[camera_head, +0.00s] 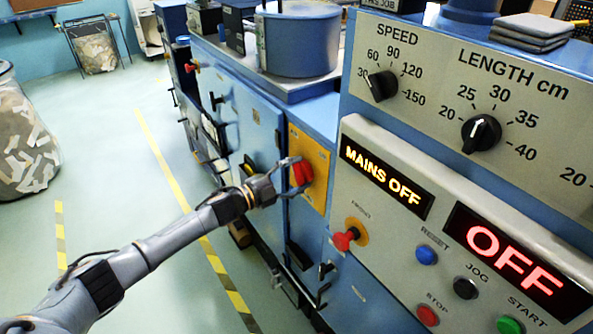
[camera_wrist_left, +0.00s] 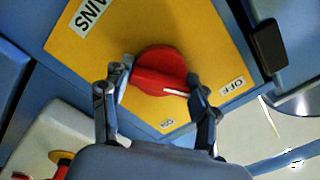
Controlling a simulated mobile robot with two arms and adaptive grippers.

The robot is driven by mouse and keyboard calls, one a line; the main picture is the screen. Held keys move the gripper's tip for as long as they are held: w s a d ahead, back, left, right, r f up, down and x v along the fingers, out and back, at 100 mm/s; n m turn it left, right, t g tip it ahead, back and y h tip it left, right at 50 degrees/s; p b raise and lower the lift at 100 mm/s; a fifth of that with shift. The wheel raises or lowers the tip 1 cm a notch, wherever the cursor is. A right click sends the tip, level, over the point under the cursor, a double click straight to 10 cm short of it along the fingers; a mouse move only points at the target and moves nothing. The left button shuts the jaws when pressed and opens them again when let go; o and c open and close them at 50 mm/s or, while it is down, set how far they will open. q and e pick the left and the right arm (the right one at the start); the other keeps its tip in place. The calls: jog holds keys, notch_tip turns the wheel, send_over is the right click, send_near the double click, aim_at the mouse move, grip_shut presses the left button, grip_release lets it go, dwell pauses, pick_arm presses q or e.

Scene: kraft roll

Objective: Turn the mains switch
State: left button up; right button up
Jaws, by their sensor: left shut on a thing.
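The mains switch (camera_head: 302,172) is a red rotary knob on a yellow plate (camera_head: 318,160) on the side of the blue machine. In the left wrist view the red knob (camera_wrist_left: 160,76) sits between my fingers, and its white pointer mark points toward the OFF label (camera_wrist_left: 233,87). A second small label near the plate's lower corner looks like ON. My left gripper (camera_head: 296,174) is shut on the knob; in the left wrist view its fingers (camera_wrist_left: 158,92) touch both sides of it. The display (camera_head: 382,182) reads MAINS OFF. My right gripper is not in view.
The control panel with dials, a red-lit OFF display (camera_head: 512,262), an emergency stop knob (camera_head: 346,238) and several buttons stands to the right of the switch. A bin of scraps (camera_head: 25,145) stands at the far left. The floor between is open, with yellow-striped lines.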

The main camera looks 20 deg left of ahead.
pick_arm(q)
jog(key=shift+n+p, duration=0.45)
jog(key=shift+n, duration=0.75)
jog(key=o, duration=1.2)
jog(key=shift+c, duration=0.2)
jog(key=shift+a, duration=0.1)
jog(key=v, duration=1.2)
